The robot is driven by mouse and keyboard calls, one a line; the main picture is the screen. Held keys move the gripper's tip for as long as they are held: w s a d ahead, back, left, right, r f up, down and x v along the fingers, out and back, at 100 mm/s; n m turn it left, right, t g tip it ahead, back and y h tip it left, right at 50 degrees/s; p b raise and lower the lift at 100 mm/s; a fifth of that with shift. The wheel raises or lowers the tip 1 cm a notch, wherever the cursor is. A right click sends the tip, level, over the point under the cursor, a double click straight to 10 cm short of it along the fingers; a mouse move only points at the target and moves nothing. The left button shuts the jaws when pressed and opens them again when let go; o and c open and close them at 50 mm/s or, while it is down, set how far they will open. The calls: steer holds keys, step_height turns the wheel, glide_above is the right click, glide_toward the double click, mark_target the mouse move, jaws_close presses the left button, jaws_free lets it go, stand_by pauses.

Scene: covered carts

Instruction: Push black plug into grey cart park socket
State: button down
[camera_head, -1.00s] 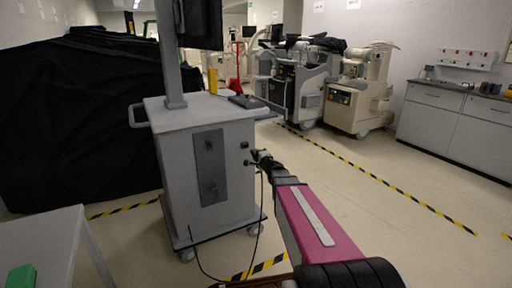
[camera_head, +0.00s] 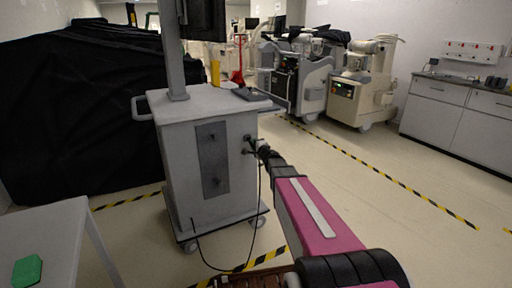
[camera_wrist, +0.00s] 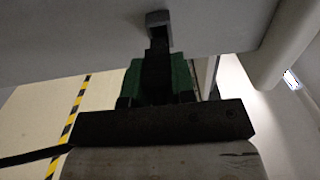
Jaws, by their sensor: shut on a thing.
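The grey cart (camera_head: 178,130) stands upright left of centre in the head view. Its grey park socket (camera_wrist: 158,17) juts from the cart's face at the top of the wrist view. My gripper (camera_head: 256,147) is at the cart's right side. In the wrist view its green fingers are shut on the black plug (camera_wrist: 156,68). The plug's narrow end points at the socket and meets it in the picture; I cannot tell how deep it sits. A black cable (camera_head: 259,190) hangs from near the gripper to the floor. The fingertips are too small to make out in the head view.
A grey table (camera_head: 62,222) with a green block (camera_head: 27,270) is at the lower left. A black-draped bulk (camera_head: 75,120) stands behind the cart. Beige machines (camera_head: 358,88) and cabinets (camera_head: 455,120) are farther back. The floor to the right is clear.

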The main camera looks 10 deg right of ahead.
steer(key=shift+w, duration=0.1)
steer(key=shift+w+a, duration=0.15)
steer(key=shift+w, duration=0.1)
steer(key=shift+x, duration=1.7)
stand_by(1.2)
steer(key=c, duration=0.9)
jaws_free()
steer(key=shift+o, duration=0.2)
steer(key=v, duration=1.1)
steer(key=shift+a, duration=0.15)
